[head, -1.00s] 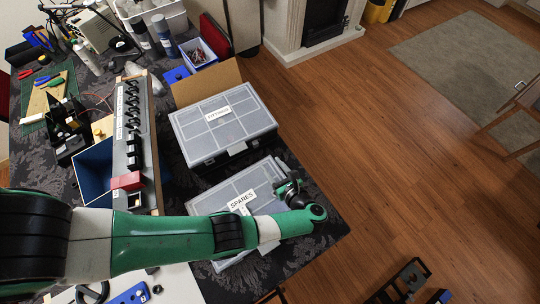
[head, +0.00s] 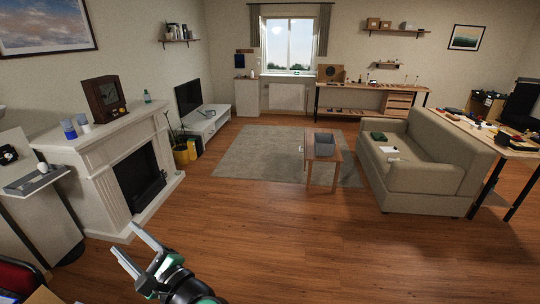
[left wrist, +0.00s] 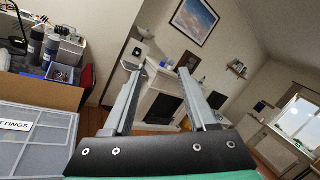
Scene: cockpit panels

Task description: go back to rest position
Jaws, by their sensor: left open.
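My left gripper (head: 124,238) shows at the bottom left of the head view. Its two grey fingers are spread apart with nothing between them, and it points up and to the left over the wooden floor. In the left wrist view the same gripper (left wrist: 159,72) is open and empty, with the fireplace far beyond its fingers. My right gripper is in neither view now.
The left wrist view shows a clear-lidded case (left wrist: 35,140) and a cardboard flap (left wrist: 45,92) left of the gripper. In the head view, a white fireplace (head: 100,155), a sofa (head: 425,165) and a low table (head: 323,158) stand farther off. The floor between is clear.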

